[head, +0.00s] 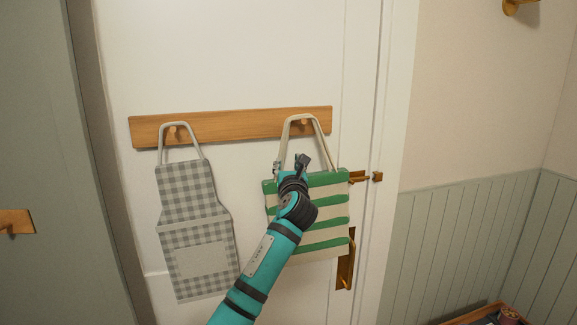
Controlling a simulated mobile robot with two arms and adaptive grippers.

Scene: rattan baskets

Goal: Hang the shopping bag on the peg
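A green and cream striped shopping bag (335,209) is upright against the white door. Its cream handle loops up over the right wooden peg (303,122) on the wooden peg rail (237,125). My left gripper (291,163) is in front of the bag's upper left part, just below the handle loop. Its fingertips look spread apart, with nothing seen between them. My teal arm hides part of the bag's left side. My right gripper is out of view.
A grey checked apron (190,215) hangs from the left peg (173,131). A green-grey cabinet (38,120) stands at the left. A basket edge (477,313) shows at the lower right.

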